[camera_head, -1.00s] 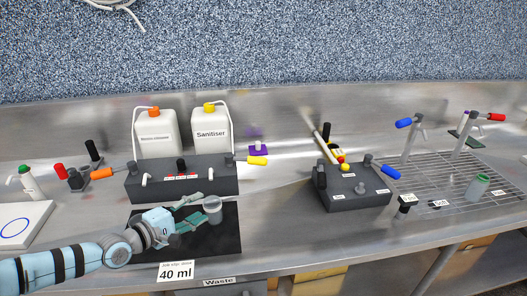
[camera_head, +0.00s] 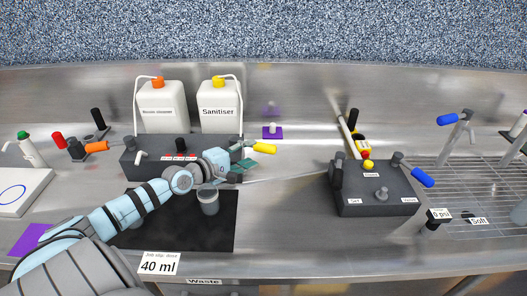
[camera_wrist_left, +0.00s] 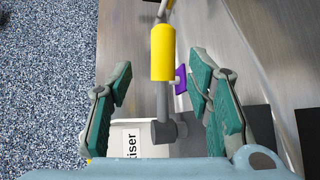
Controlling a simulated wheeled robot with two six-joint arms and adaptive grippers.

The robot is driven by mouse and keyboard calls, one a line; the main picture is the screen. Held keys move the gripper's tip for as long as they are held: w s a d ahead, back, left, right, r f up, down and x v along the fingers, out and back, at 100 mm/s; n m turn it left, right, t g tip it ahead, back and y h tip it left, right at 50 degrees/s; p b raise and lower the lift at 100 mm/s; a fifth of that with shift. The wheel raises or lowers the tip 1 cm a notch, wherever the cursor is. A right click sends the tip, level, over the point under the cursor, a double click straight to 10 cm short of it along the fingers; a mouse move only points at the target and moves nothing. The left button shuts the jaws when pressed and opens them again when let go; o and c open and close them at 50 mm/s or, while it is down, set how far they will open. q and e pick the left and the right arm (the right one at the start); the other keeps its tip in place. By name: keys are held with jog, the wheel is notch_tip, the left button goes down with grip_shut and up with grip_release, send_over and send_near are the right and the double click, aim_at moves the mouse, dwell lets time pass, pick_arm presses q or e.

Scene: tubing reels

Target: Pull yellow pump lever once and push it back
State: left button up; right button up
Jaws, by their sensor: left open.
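The yellow pump lever (camera_head: 264,148) sticks out to the right from the dark pump block (camera_head: 150,165), below the Sanitiser bottle (camera_head: 219,112). In the left wrist view the yellow handle (camera_wrist_left: 163,52) on its grey stem shows in the gap between my fingers, seemingly beyond them. My left gripper (camera_head: 241,170) is open, with a finger on either side of the handle in that view; I see no contact. In the head view the gripper is just below and left of the handle. My right gripper is not in view.
A clear cup (camera_head: 208,200) stands on the black mat (camera_head: 225,235), close under my left arm. An orange lever (camera_head: 97,147) is at the block's left end. A second dark block (camera_head: 375,195) with a blue lever (camera_head: 422,177) stands right. Steel counter between the blocks is mostly clear.

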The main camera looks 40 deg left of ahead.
aim_at(262, 150)
pick_arm(q)
jog(key=x, duration=0.6)
jog(key=f+b+x, duration=0.1)
jog(key=x, duration=0.2)
jog(key=shift+a, duration=0.1)
jog(key=shift+s+r, duration=0.45)
jog(key=shift+s, duration=0.05)
jog(key=shift+c, duration=0.8)
jog(key=shift+w+f, duration=0.1)
jog(key=shift+w, duration=0.1)
jog(key=c, duration=0.7)
grip_shut()
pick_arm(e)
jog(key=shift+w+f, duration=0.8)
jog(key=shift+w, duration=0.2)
